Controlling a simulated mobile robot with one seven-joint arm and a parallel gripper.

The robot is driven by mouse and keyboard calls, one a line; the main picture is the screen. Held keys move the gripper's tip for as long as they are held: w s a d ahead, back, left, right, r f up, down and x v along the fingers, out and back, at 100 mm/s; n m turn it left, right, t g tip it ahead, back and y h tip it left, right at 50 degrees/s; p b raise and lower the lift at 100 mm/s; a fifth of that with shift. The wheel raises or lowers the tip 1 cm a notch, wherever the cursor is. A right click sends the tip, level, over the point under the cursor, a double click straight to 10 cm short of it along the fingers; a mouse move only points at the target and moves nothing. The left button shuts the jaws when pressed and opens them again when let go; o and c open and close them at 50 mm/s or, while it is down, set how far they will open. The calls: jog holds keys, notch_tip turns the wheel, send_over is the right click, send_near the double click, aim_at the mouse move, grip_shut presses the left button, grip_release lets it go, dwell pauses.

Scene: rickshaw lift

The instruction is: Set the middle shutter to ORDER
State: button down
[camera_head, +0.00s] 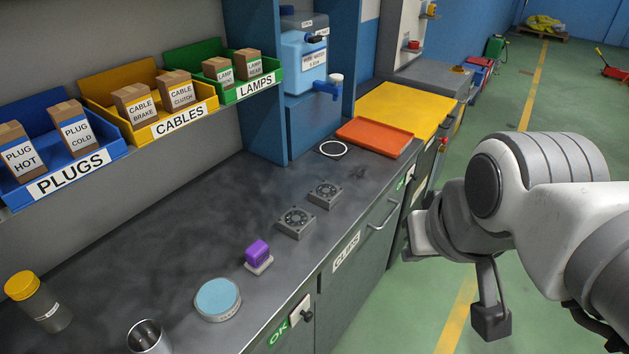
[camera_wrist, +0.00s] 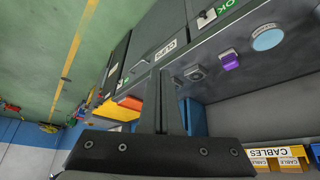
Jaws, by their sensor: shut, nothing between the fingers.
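Two shutters show on the front edge of the grey bench in the head view. The nearer shutter (camera_head: 300,310) is a white plate with a dark knob, right of a green OK sign (camera_head: 278,332). The farther shutter (camera_head: 411,173) is beside another green sign (camera_head: 400,184). I cannot tell which is the middle one. No ORDER sign is readable. In the wrist view the nearer shutter (camera_wrist: 207,18) and its OK show at the top. My gripper (camera_wrist: 160,100) is shut and empty, out over the floor in front of the bench, apart from both shutters.
A purple block (camera_head: 257,252), a blue round pad (camera_head: 218,298) and two fan units (camera_head: 297,222) stand on the bench. An orange tray (camera_head: 375,136) lies farther back.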

aim_at(305, 314)
jog(key=shift+s, duration=0.1)
jog(key=w+a+f+n+g+y+b, duration=0.1)
jog(key=w+f+n+g+y+b, duration=0.2)
jog(key=f, duration=0.9)
jog(key=w+a+f+n+g+y+b, duration=0.1)
jog(key=w+f+n+y+b, duration=0.3)
jog(key=w+f+b, duration=0.6)
notch_tip(305, 314, down, 3)
jog(key=shift+w+f+n+g, duration=0.1)
jog(key=shift+w+n+g, duration=0.8)
jog(key=shift+w+n, duration=0.3)
jog(key=s+a+f+b, duration=0.3)
jog(key=a+f, duration=0.5)
jog(key=f, duration=0.1)
jog(key=shift+a, duration=0.25)
